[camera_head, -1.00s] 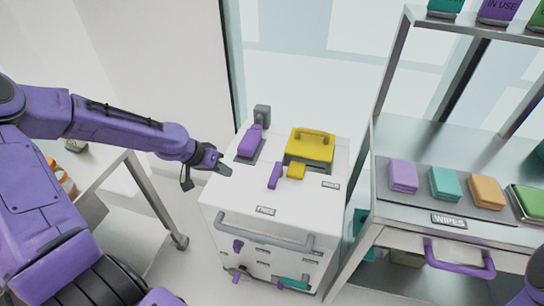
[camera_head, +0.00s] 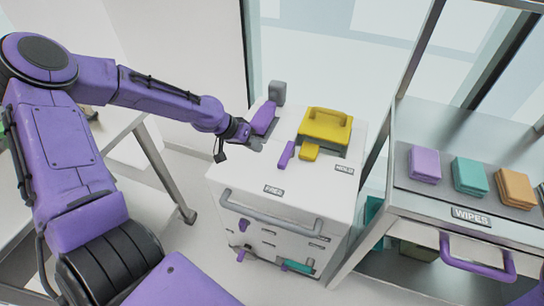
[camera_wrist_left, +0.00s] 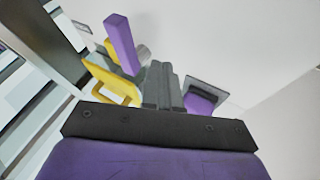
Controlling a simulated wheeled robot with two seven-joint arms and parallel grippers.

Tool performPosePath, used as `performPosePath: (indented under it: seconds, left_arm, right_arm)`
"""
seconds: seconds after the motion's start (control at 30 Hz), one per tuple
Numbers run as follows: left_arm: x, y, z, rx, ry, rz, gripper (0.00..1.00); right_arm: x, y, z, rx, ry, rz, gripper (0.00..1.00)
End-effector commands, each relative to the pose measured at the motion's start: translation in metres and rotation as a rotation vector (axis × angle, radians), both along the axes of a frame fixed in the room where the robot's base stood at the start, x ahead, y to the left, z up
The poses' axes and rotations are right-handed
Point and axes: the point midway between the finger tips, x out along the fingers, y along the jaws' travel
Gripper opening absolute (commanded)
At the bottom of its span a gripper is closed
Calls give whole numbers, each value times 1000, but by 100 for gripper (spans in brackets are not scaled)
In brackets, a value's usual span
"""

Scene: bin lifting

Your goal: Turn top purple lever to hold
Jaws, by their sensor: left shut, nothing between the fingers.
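The top purple lever (camera_head: 287,153) is a short bar on top of the white cabinet (camera_head: 240,178), left of the yellow tab. In the left wrist view the purple bar (camera_wrist_left: 121,42) stands out just beyond the fingers. A FREE label (camera_head: 273,190) is near the cabinet's front top edge, and a HOLD label (camera_head: 345,170) is at its right. My left gripper (camera_head: 257,145) is shut and empty over the cabinet's left side, left of the lever and apart from it. Its grey fingers show in the left wrist view (camera_wrist_left: 161,85). My right gripper is out of view.
A purple block (camera_head: 264,118) in a dark plate, with a grey post (camera_head: 277,92) behind, sits close to my left gripper. A yellow handle (camera_head: 326,122) stands right of the lever. A grey bar (camera_head: 262,208) crosses the front. A steel shelf (camera_head: 420,122) with coloured packs stands right.

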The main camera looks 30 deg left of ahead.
Motion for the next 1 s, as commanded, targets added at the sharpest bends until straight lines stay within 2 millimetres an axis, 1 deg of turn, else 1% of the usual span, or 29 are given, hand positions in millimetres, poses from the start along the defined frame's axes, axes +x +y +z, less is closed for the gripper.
performPosePath:
  seconds: [0.03,0.13,0.17,0.23,0.3,0.4,0.5,0.87,1.0]
  left_arm:
    - [4,-4,-13,-1,5,1,0]
    - [14,-12,-30,-1,5,1,0]
    - [16,-18,-25,0,3,-2,0]
    - [18,-30,-23,1,2,-3,0]
    - [20,-39,-23,0,1,-2,0]
    - [22,-47,-23,0,1,0,0]
    - [23,-50,-24,-1,0,0,0]
    - [23,-51,-23,-1,0,0,0]
    - [25,-56,-23,-1,1,-6,0]
  right_arm:
    - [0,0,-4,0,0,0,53]
    - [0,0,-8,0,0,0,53]
    - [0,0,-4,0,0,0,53]
    - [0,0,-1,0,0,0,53]
    - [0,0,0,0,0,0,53]
    - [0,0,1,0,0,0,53]
    - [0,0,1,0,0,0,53]
    - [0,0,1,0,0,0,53]
    - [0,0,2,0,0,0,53]
